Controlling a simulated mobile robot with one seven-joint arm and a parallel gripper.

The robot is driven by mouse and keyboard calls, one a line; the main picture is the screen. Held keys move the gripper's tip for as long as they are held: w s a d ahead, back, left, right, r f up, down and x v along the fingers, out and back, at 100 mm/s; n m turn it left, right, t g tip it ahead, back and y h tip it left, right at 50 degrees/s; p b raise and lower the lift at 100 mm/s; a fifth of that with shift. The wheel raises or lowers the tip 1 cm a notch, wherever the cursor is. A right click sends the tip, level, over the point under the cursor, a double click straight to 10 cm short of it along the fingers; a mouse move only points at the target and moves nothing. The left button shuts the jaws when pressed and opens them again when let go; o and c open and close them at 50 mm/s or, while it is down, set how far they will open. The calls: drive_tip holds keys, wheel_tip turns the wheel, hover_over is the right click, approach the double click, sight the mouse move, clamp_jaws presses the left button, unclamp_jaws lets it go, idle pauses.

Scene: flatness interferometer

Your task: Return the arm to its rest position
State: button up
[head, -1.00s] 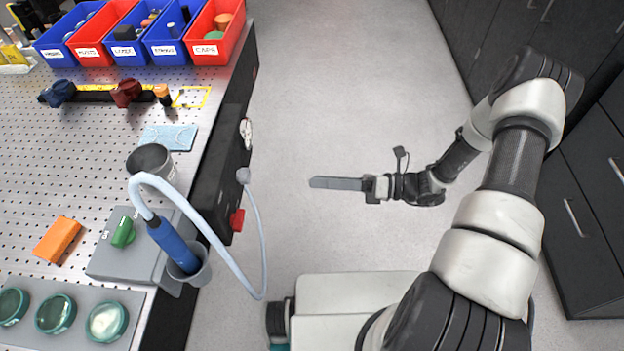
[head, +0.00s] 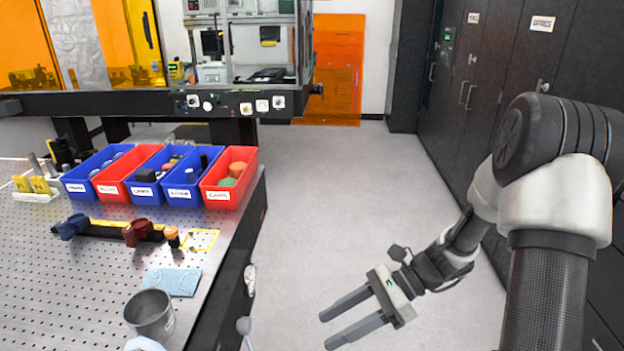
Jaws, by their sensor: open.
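My gripper (head: 334,328) is at the lower middle of the head view, over the bare floor to the right of the perforated bench. Its two grey fingers are parallel and apart, with nothing between them, pointing left and down. My arm comes in from the right side of the picture, bent at the elbow, with its upper links close to the camera. The gripper touches nothing that I can see.
The perforated bench (head: 62,258) is at left with red and blue bins, a metal cup (head: 150,314) and a blue cloth (head: 171,281). Dark cabinets (head: 490,85) line the right. The grey floor (head: 330,200) between is clear. A large black-framed table (head: 120,104) stands behind.

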drive_tip(key=s+d+r+n+t+h, duration=0.4)
drive_tip(key=s+r+n+h, duration=0.15)
drive_tip(key=r+n, duration=0.4)
drive_tip(key=s+d+r+n+t+h, duration=0.5)
drive_tip(key=r+n, duration=0.3)
drive_tip(key=r, duration=0.3)
wheel_tip(320, 180, up, 14)
drive_tip(key=h+p, duration=0.1)
drive_tip(key=p, duration=1.2)
drive_tip(key=shift+f+n, duration=0.2)
drive_tip(key=shift+n, duration=0.15)
